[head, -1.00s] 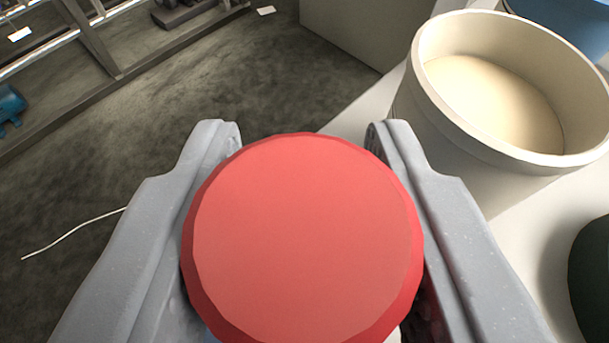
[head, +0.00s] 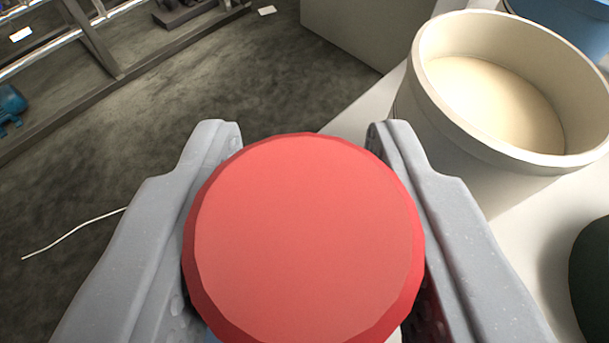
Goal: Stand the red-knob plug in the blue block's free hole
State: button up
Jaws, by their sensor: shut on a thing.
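The red knob of the plug (head: 305,240) fills the lower middle of the head view, seen from above. My gripper (head: 304,135) is shut on it, with one grey finger on each side. The plug's lower part is hidden beneath the knob. A small patch of blue shows under the knob at the bottom edge; I cannot tell whether it is the blue block. The block's free hole is not visible.
A cream round tub (head: 510,90) stands on a pale surface (head: 520,225) at the right. A dark green round thing (head: 592,265) is at the right edge. A blue thing (head: 570,22) is behind the tub. Dark floor lies at the left.

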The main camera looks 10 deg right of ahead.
jog(key=shift+f+b, duration=0.45)
jog(key=shift+f, duration=0.75)
dwell(0.3)
jog(key=o, duration=1.1)
jog(key=shift+r, duration=0.4)
notch_tip(320, 180, up, 3)
jog(key=shift+r+p, duration=0.1)
jog(key=shift+p, duration=0.4)
jog(key=shift+s+a+r, duration=0.15)
jog(key=shift+s+a, duration=0.55)
jog(key=shift+s, duration=1.85)
jog(key=shift+s+a+r, duration=0.2)
jog(key=shift+s+a, duration=0.55)
jog(key=shift+s, duration=1.85)
jog(key=shift+s+a+r, duration=0.15)
jog(key=shift+s+a, duration=0.55)
jog(key=shift+s, duration=1.85)
